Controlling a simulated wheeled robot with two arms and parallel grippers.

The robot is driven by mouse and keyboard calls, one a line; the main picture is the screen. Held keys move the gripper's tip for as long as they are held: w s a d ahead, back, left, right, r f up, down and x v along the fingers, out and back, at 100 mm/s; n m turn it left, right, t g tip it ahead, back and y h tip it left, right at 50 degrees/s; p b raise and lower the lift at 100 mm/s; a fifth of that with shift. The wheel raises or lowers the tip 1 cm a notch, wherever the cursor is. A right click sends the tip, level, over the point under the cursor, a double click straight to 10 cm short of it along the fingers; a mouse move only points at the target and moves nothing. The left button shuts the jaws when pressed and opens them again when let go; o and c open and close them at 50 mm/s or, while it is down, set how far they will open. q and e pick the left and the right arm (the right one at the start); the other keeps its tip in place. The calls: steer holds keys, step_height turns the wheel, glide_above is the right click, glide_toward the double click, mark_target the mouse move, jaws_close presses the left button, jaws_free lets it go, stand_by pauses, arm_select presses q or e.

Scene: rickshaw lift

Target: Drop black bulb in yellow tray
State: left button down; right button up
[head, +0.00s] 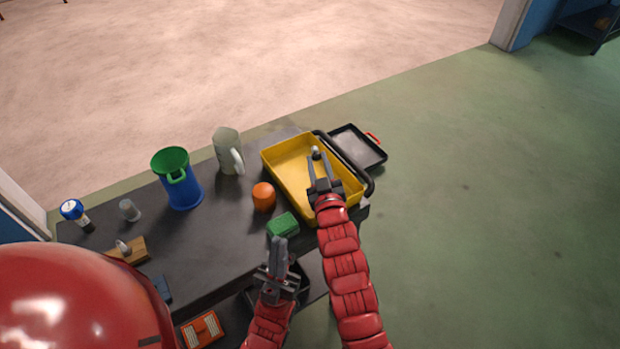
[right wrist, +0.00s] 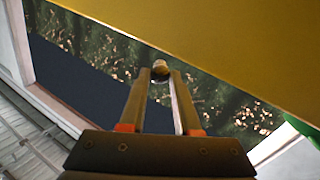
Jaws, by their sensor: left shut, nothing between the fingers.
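The yellow tray (head: 284,162) sits at the right end of the dark table; its yellow surface also fills the upper right of the right wrist view (right wrist: 230,40). My right gripper (head: 318,163) is over the tray in the head view, shut on a small bulb (head: 316,151) at its fingertips. The bulb's visible end looks pale; in the right wrist view it is a small brownish round end (right wrist: 160,68) with a dark part below, between the fingers. My left gripper (head: 279,243) is shut and empty, near the table's front edge by a green block.
On the table (head: 225,235) stand an orange object (head: 263,196), a green block (head: 283,224), a blue-green bin (head: 181,185), a pale pitcher (head: 226,150) and a grey cup (head: 129,209). A black tray (head: 357,146) lies beyond the yellow tray. Green floor is clear to the right.

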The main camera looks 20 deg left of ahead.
steer(key=o, duration=0.5)
steer(key=b+v, duration=0.2)
steer(key=v, duration=1.5)
steer(key=shift+s+d, duration=0.1)
steer(key=shift+s, duration=0.1)
